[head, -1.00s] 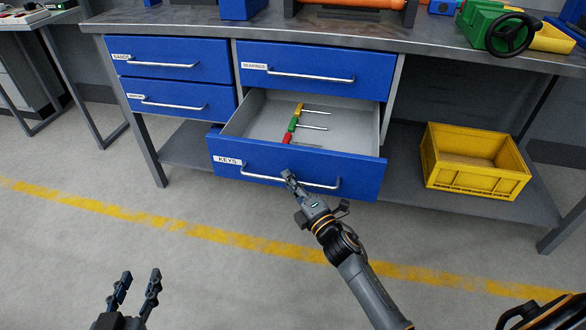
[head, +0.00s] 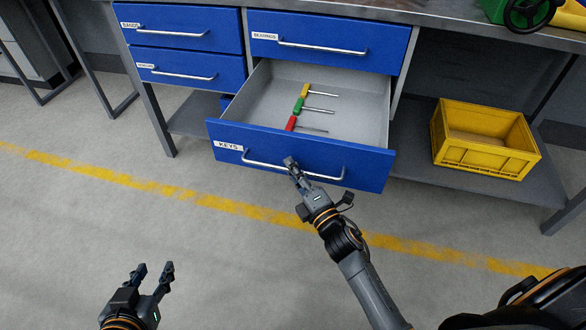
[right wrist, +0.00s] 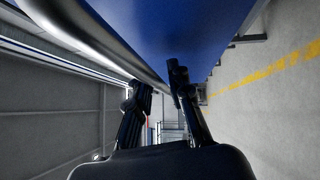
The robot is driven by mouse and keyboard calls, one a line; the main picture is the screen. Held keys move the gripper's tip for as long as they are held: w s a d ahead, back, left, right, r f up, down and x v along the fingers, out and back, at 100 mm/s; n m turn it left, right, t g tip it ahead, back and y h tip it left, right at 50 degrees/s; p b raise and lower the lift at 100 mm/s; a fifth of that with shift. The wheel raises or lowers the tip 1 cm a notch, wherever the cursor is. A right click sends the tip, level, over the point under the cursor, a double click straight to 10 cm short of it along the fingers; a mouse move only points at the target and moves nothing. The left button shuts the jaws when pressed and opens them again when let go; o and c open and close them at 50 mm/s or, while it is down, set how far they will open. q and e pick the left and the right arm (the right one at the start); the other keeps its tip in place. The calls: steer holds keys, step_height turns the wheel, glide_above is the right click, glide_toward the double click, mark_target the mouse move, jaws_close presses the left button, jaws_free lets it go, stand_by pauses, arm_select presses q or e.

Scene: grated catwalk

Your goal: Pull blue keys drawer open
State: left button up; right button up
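The blue drawer labelled KEYS (head: 350,170) stands well open, its grey inside (head: 345,95) showing from above. It has a silver bar handle (head: 255,160) across its front. My right gripper (head: 291,162) is at the middle of this handle, its fingers closed around the bar. In the right wrist view the handle (right wrist: 105,50) runs in between the two fingers (right wrist: 160,82), beside the blue drawer front (right wrist: 170,35). My left gripper (head: 154,268) is open and empty over the floor at lower left.
Screwdrivers with yellow, green and red handles (head: 299,105) lie in the drawer. Shut blue drawers sit above it (head: 370,38) and to the left (head: 215,68). A yellow crate (head: 485,155) stands on the lower shelf at right. The floor (head: 230,260) in front is clear.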

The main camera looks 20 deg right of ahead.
steer(key=shift+o, duration=0.4)
steer(key=v, duration=1.2)
